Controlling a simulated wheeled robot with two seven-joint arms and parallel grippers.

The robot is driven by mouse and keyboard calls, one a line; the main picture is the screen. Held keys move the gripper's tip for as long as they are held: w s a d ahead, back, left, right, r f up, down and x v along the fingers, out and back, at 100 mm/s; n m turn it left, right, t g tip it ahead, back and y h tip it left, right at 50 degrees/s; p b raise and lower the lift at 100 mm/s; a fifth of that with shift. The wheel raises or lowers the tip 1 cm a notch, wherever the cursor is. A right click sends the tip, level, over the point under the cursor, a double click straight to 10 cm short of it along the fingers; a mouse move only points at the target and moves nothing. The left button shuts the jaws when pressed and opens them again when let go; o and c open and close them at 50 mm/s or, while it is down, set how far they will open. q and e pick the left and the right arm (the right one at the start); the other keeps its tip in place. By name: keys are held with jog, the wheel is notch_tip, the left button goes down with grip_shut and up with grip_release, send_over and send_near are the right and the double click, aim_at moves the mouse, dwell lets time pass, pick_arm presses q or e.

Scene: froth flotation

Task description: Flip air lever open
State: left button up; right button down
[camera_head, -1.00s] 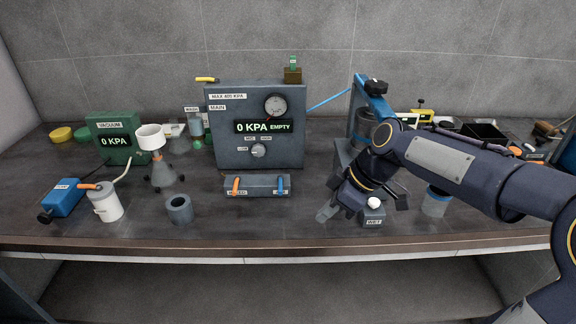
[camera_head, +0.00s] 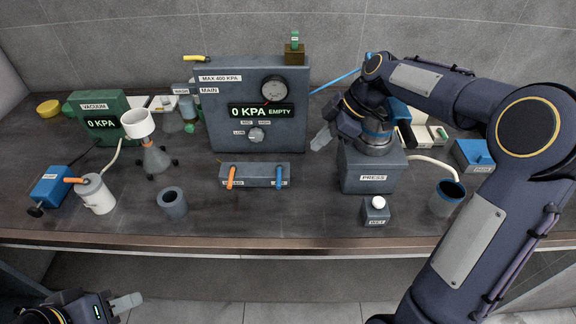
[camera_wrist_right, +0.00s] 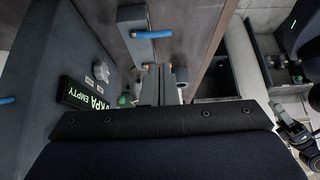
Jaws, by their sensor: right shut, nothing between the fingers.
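The low grey valve box (camera_head: 255,183) stands in front of the main panel. It has an orange lever (camera_head: 232,174) on its left and a blue lever (camera_head: 279,176) on its right, both upright. The small labels under them are too small to read, so I cannot tell which is the air lever. A blue handle (camera_wrist_right: 152,34) on a grey block also shows in the right wrist view. My right gripper (camera_head: 322,138) is shut and empty, right of the panel and above the blue lever's level. My left gripper (camera_head: 126,303) is low at the bottom left, below the table edge; its jaw gap is unclear.
The main panel (camera_head: 218,125) reads 0 KPA EMPTY. The press (camera_head: 373,181) stands to the right, with a small white-knobbed box (camera_head: 376,213) before it. A grey cup (camera_head: 172,204), white canister (camera_head: 97,196) and flask (camera_head: 155,160) stand left. The table front between is clear.

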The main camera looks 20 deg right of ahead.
jog(key=shift+s+a, duration=0.1)
jog(key=b, duration=0.5)
send_near(280, 180)
jog(key=x, duration=0.5)
jog(key=shift+s+f, duration=0.1)
jog(key=shift+f, duration=0.05)
jog(key=shift+x, duration=0.8)
jog(key=shift+a, duration=0.1)
